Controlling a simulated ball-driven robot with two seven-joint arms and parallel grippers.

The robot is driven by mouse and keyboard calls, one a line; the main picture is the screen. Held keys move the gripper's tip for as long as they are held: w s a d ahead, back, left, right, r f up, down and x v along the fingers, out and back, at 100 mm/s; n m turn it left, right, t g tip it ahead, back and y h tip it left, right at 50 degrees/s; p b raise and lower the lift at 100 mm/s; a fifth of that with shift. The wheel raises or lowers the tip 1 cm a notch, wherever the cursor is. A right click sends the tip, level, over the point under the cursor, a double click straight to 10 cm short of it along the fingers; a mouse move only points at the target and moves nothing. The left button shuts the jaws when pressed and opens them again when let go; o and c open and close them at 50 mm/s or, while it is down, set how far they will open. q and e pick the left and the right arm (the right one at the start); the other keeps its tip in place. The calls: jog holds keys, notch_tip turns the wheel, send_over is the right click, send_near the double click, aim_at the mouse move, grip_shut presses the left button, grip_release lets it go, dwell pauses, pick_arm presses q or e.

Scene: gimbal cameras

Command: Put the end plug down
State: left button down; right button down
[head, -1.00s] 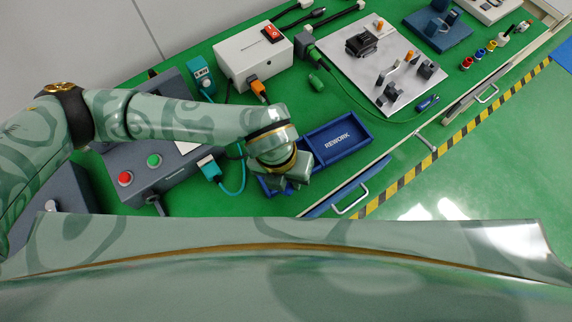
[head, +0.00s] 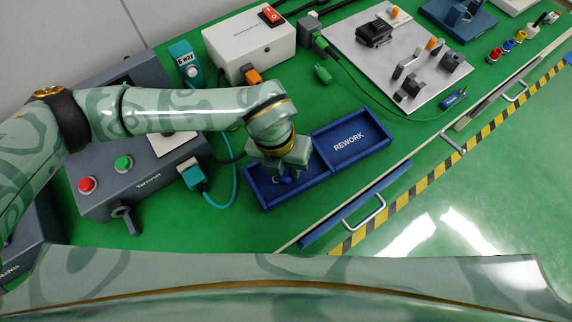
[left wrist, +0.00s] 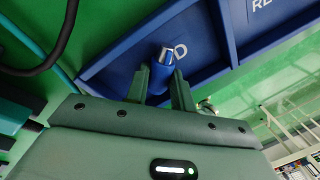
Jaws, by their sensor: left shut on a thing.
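My left gripper (head: 283,170) is above the left compartment of the blue tray (head: 351,141). In the left wrist view its two fingers (left wrist: 160,88) are shut on a blue end plug (left wrist: 164,66) with a bright metallic tip. The fingers hide part of the plug. In the head view a small blue part of the plug (head: 288,180) shows just under the gripper. I cannot tell whether the plug touches the tray floor. The tray's wall (left wrist: 112,62) and a white letter D show behind the plug. My right gripper is not in view.
The tray's right compartment, marked REWORK, is empty. A grey control box (head: 120,180) and a teal connector (head: 191,175) with its cable stand left of the tray. A white switch box (head: 248,50) and a metal plate (head: 375,85) lie behind. A drawer handle (head: 368,215) is in front.

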pick_arm(q)
jog(key=shift+s, duration=0.1)
jog(key=c, duration=1.5)
grip_release()
jog(key=r+p, duration=0.1)
jog(key=r, duration=0.3)
jog(key=a+r+p, duration=0.1)
jog(key=r, duration=0.3)
jog(key=a+r+p, duration=0.1)
jog(key=r, duration=0.3)
jog(key=shift+w, duration=0.35)
jog(key=shift+d+r, duration=0.1)
